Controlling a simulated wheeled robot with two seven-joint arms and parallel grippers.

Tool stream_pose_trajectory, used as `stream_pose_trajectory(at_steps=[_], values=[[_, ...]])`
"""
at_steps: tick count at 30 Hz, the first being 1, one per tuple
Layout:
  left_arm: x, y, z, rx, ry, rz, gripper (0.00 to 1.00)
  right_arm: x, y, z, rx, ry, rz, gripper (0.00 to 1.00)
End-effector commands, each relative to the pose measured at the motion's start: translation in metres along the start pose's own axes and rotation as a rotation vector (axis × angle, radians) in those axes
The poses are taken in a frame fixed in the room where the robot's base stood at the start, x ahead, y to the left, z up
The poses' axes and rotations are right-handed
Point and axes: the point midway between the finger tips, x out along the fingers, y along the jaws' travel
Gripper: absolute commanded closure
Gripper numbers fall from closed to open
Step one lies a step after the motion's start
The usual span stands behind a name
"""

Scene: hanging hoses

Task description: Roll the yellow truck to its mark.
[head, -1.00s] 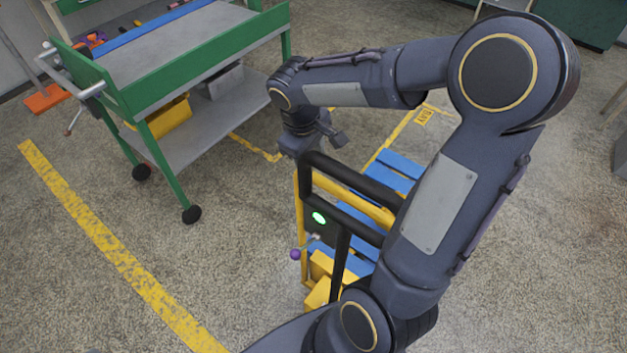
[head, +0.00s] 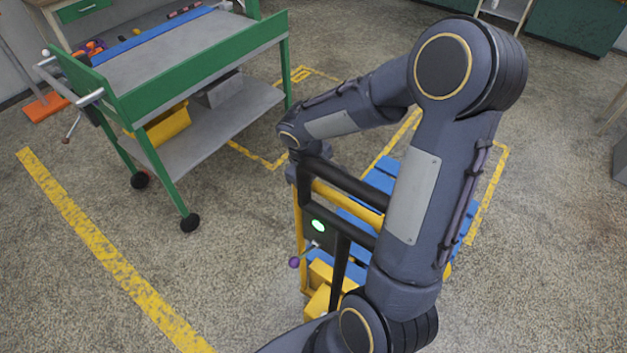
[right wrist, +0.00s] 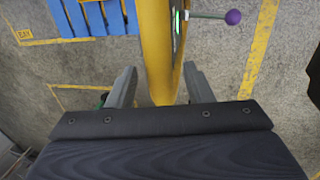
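In the right wrist view, my right gripper (right wrist: 159,70) is open, with one finger on each side of a yellow bar (right wrist: 157,40) of the truck. Gaps show beside the bar; I cannot tell its depth. My left gripper is not in view. Yellow floor outlines (head: 488,195) show; which is the mark is unclear.
Blue slats (head: 380,180) lie beyond the truck's handle. A green wheeled workbench (head: 205,65) stands at the left, with a yellow bin (head: 165,125) on its lower shelf. A yellow floor line (head: 100,245) runs at the left. Bare floor lies between line and truck.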

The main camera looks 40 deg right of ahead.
Motion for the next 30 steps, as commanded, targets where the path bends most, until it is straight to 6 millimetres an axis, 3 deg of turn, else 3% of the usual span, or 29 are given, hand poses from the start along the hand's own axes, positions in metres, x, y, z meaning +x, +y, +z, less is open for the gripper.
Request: stream_pose_trajectory(at_steps=[2,10,20,25,30], values=[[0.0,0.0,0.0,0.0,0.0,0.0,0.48,0.0,0.0,0.0,0.0,0.0,0.0,0.64],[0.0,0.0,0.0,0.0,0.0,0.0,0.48,0.0,0.0,0.0,0.0,0.0,0.0,0.99],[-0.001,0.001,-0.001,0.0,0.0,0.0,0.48,0.0,0.006,0.0,0.003,0.0,0.001,1.0],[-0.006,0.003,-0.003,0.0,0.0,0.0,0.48,0.004,0.034,0.0,0.008,-0.001,0.007,1.0],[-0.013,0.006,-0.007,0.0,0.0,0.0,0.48,0.012,0.082,0.003,0.012,-0.004,0.01,1.0]])
